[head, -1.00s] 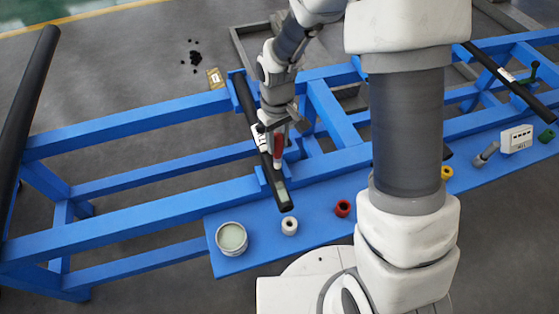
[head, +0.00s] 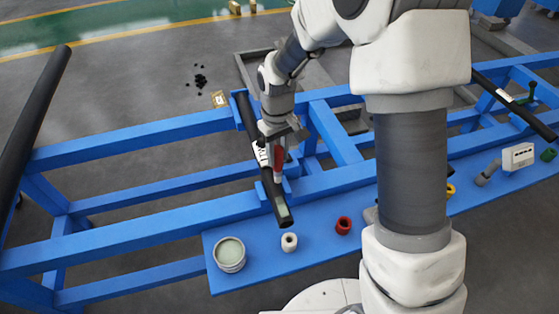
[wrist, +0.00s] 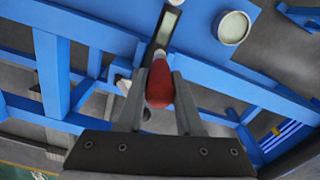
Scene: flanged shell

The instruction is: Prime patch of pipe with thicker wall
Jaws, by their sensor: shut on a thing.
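My gripper (head: 278,150) points down over a black pipe lying on the blue frame. An open pot of pale green-grey paint (head: 229,254) stands on the blue shelf, left of the pipe end.
A white ring (head: 289,242) and a red ring (head: 343,225) sit on the shelf (head: 310,255). A white box (head: 517,157) stands farther right. Another dark pipe (head: 510,103) lies at right, and a long one (head: 35,110) at left. Frame beams surround my gripper.

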